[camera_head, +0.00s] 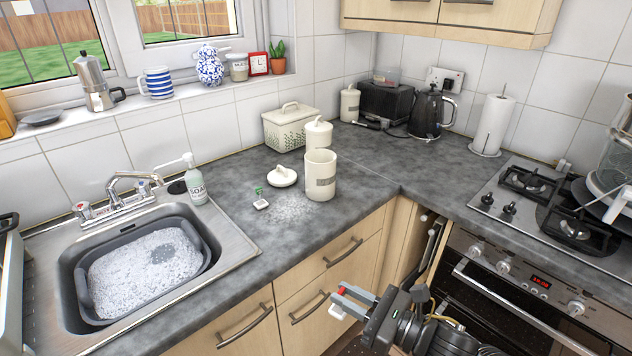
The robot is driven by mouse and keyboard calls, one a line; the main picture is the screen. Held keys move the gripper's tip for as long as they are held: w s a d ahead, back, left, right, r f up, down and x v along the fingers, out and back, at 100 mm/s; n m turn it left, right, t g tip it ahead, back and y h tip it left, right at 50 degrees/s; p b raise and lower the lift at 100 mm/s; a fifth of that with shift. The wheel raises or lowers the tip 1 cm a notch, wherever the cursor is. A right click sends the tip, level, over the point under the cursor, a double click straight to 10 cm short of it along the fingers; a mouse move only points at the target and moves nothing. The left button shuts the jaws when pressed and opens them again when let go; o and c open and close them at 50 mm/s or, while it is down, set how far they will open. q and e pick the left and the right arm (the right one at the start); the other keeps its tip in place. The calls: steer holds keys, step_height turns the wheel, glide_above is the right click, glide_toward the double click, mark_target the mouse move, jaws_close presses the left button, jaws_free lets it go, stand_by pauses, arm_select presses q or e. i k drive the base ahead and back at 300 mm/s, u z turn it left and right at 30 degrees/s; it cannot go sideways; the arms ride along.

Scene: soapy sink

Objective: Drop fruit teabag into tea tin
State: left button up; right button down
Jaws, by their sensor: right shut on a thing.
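The open cream tin (320,189) stands upright on the counter, with its lid (283,179) lying beside it to the left. My right gripper (350,300) is low in front of the cabinets, below and to the right of the tin. It is shut on a small white teabag (337,312) with a red tag, which hangs at the fingertips. Another teabag (261,204) with a green tag lies on the counter left of the tin. The inside of the tin is mostly hidden. My left gripper is out of view.
A lidded canister (318,136) and a cream bread bin (290,131) stand behind the tin. The foamy sink (215,232) is at left and the hob (507,206) at right. Pale grains lie scattered before the tin. The counter's front edge lies between gripper and tin.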

mark_target(316, 192)
steer(key=u, duration=3.1)
steer(key=k, duration=1.75)
steer(key=z, duration=1.15)
steer(key=i, duration=0.55)
steer(key=u, duration=0.05)
